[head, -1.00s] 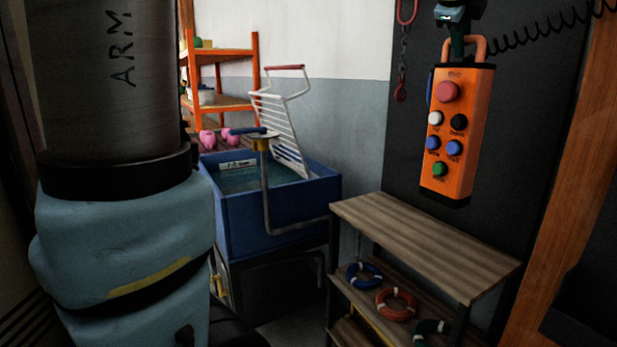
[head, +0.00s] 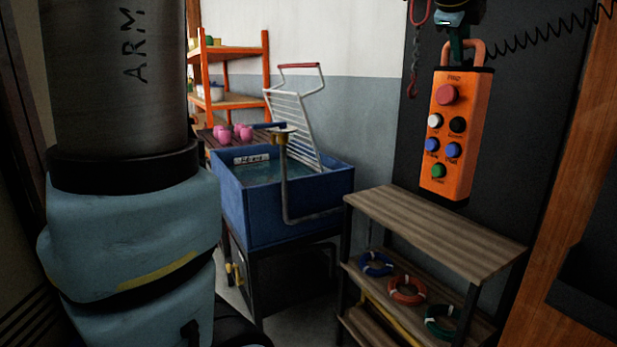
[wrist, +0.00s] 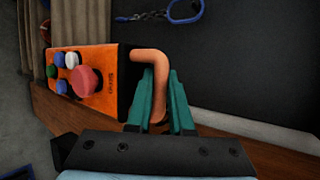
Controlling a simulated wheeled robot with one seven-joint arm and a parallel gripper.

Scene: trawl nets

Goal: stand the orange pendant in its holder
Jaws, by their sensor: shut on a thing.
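The orange pendant (head: 455,135) is a long box with red, white, black, blue and green buttons. In the head view it hangs upright by its loop handle (head: 477,50) in front of the dark wall panel, above and apart from the wooden shelf. My gripper (head: 457,45) is above it at the top edge, partly cut off. In the wrist view the green fingers of my gripper (wrist: 161,78) are shut on the orange handle, and the pendant (wrist: 95,82) extends to the left. I cannot make out a holder for it in either view.
A slatted wooden shelf unit (head: 435,228) stands below the pendant, with several rope rings on its lower board. A blue water tub (head: 290,205) with a white rack stands to its left. A red hook and chain (head: 414,60) hang near the pendant. An orange post (head: 560,200) is at right.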

